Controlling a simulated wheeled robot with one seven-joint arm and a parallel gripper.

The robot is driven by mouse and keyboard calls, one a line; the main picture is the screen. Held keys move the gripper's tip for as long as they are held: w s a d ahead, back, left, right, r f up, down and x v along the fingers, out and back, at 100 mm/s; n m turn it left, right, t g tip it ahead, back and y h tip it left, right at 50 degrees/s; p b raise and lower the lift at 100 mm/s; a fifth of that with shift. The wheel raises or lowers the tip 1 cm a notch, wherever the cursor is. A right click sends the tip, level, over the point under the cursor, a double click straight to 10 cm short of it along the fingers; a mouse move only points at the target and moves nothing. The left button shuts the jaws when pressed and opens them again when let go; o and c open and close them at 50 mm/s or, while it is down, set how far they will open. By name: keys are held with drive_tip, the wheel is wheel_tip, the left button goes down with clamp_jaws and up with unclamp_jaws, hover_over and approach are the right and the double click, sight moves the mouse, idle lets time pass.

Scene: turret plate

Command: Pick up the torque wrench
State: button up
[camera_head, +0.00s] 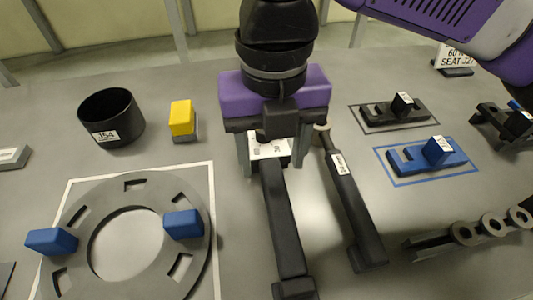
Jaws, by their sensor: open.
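Two long black wrench-like tools lie side by side, and I cannot tell which is the torque wrench. The left tool (284,225) runs from below my gripper to the front edge of the view; its far end is hidden. The right tool (352,205) has a grey ring head (322,128) and a small white label on its handle. My gripper (271,160) is open, pointing down over the far end of the left tool. A white label (268,148) shows between its fingers. Whether the fingers touch anything is unclear.
At left are a slotted grey ring plate (130,187) with blue blocks on it, a black cup (111,118) and a yellow block (182,118). At right are a blue fixture (420,160), a black fixture (380,115) and a rack with several rings (440,240).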

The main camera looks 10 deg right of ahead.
sight(272, 172)
wheel_tip(272, 172, down, 6)
drive_tip(key=shift+f+b, duration=0.25)
drive_tip(key=shift+b, duration=0.3)
clamp_jaws()
drive_tip(key=shift+r, duration=0.1)
idle(1.1)
